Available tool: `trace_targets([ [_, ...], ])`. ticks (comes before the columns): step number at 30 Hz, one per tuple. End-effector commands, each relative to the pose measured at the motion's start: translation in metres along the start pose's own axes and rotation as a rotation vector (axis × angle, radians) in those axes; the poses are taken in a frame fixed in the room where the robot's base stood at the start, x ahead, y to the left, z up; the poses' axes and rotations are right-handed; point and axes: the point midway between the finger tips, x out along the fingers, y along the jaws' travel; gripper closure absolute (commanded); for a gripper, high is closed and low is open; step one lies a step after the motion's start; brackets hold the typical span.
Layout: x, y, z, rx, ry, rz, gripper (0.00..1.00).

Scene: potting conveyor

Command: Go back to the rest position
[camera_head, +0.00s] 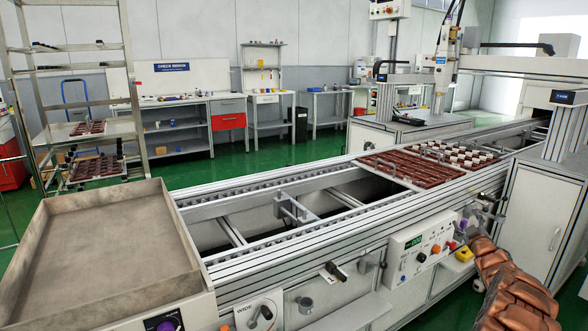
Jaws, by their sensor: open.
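My copper-coloured arm comes in from the lower right of the head view. My gripper (478,207), small and grey at the arm's upper end, is in front of the conveyor's near side, to the right of the control box. It is open, and I see nothing held in it. Its fingers are small and hard to make out against the grey frame. The conveyor (262,243) runs from the lower left to the upper right. A dark red tray (408,165) lies on it, and another tray with several white-topped pieces (463,152) is just beyond.
A control box (421,245) with knobs juts from the conveyor's near side, left of my arm. A grey cabinet (533,220) stands close on the right. A wide empty bin (110,250) fills the lower left. A shelf rack (85,90) stands at the back left.

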Motion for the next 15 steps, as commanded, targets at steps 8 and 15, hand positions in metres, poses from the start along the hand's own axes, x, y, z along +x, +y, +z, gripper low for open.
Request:
trace_targets([
  [8,-0.003,-0.023,-0.055,0.170,-0.157,-0.060,0.36],
  [15,-0.028,-0.056,-0.099,0.285,-0.308,-0.149,0.36],
])
